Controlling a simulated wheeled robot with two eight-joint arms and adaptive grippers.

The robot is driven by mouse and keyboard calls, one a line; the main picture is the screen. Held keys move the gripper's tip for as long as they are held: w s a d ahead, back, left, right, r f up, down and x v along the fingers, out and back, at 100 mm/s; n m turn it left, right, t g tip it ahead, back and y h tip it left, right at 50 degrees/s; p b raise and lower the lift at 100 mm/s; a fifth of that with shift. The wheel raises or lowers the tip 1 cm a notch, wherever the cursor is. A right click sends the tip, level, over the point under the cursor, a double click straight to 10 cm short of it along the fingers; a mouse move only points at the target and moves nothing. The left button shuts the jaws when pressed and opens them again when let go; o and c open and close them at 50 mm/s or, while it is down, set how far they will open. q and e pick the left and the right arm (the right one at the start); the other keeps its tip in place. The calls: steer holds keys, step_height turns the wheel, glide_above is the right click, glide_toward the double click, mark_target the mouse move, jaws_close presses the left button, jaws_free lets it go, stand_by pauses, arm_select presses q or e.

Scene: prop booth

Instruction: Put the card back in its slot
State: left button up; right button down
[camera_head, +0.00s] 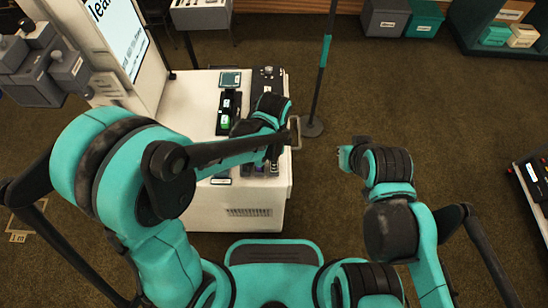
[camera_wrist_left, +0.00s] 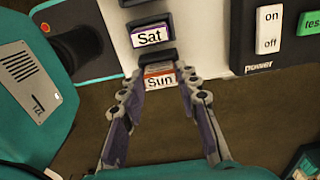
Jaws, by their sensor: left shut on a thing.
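The "Sun" card (camera_wrist_left: 160,79), white with an orange-red band, is between the fingertips of my left gripper (camera_wrist_left: 160,75) in the left wrist view. The gripper is shut on its two sides. A dark slot piece (camera_wrist_left: 157,58) lies right beside the card's top edge; I cannot tell whether the card is inside it. The "Sat" card (camera_wrist_left: 151,37), white and purple, sits in the dark holder just above. In the head view my left forearm and wrist mostly hide this spot. My right gripper (camera_head: 344,158) is off the table to the right, its finger opening unclear.
The white table (camera_head: 240,212) carries a black power panel (camera_wrist_left: 262,55) with an on/off switch and a green test button. A teal speaker-like unit (camera_wrist_left: 28,75) is at the wrist view's left. A post (camera_head: 312,126) stands beyond the table.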

stand_by(0.3)
arm_select(q)
steer(key=o, duration=1.3)
steer(key=shift+c, duration=0.2)
steer(key=shift+r, duration=0.1)
steer(key=shift+r+p, duration=2.8)
steer(key=shift+r, duration=0.6)
steer(key=shift+a+r, duration=0.25)
steer(key=shift+a, duration=0.05)
steer(key=s+a+r+n+t, duration=0.2)
steer(key=a+r+n+t, duration=0.1)
steer(key=a+r+n, duration=0.3)
steer(key=s+a+r+n+t, duration=0.3)
steer(key=a+r+n, duration=0.3)
steer(key=a+n, duration=0.5)
steer(key=shift+a+n+t, duration=0.15)
steer(key=shift+n+t, duration=0.35)
steer(key=shift+t, duration=0.1)
